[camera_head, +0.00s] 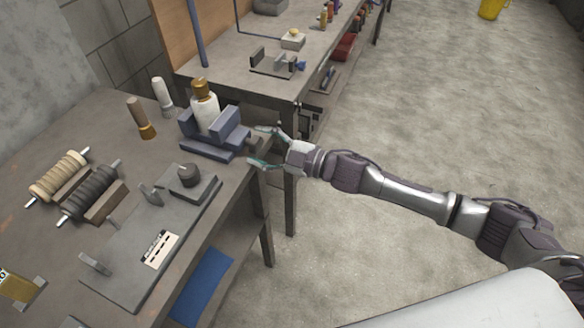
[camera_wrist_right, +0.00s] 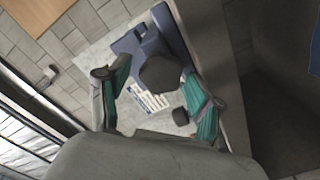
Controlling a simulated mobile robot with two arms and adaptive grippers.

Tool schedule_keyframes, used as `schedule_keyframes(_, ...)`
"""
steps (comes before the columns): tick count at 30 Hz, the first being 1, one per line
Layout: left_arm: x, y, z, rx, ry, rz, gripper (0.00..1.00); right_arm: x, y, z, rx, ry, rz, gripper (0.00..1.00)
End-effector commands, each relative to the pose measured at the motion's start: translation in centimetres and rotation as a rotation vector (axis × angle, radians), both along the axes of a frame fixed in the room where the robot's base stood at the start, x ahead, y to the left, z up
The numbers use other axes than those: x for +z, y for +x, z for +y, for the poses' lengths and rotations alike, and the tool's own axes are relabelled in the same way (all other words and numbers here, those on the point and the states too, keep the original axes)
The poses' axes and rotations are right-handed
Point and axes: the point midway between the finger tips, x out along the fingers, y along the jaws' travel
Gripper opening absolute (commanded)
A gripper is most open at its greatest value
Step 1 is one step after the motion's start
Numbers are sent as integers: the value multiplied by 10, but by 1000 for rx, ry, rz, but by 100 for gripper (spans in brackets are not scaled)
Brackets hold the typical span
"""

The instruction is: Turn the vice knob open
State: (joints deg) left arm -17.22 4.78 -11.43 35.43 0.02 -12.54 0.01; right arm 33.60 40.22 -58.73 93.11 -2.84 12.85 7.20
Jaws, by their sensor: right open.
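The blue vice (camera_head: 208,146) stands at the right edge of the workbench. A white bottle with a golden-brown cap (camera_head: 205,106) stands upright at its jaws. The vice's dark knob (camera_head: 253,145) is on the side facing my right arm. My right gripper (camera_head: 259,146) is open, with one teal finger on either side of the knob. In the right wrist view the round dark-grey knob (camera_wrist_right: 160,73) lies between the open fingers, with the blue vice (camera_wrist_right: 140,42) behind it. I cannot tell whether either finger touches the knob. My left gripper is not in view.
The workbench (camera_head: 100,215) also holds two wrapped rollers (camera_head: 74,184), a grey plate fixture with a label (camera_head: 150,245) and two brushes or handled tools (camera_head: 141,118). A second bench (camera_head: 230,70) stands behind. The floor right of the benches is open.

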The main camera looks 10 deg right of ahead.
Motion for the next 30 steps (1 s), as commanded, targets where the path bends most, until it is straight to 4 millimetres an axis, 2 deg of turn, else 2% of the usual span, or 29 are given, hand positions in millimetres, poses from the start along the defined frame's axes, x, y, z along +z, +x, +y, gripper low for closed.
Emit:
schedule_keyframes(5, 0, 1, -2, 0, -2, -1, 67, -1, 0, 0, -1, 50, 72, 67)
schedule_keyframes(8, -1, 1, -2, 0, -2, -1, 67, -1, 1, -1, 0, 139, 196, 67)
schedule_keyframes(13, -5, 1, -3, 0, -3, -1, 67, 0, 2, -2, 0, 368, 510, 67)
schedule_keyframes(30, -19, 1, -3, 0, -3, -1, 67, -2, -65, -93, -3, 362, 505, 67)
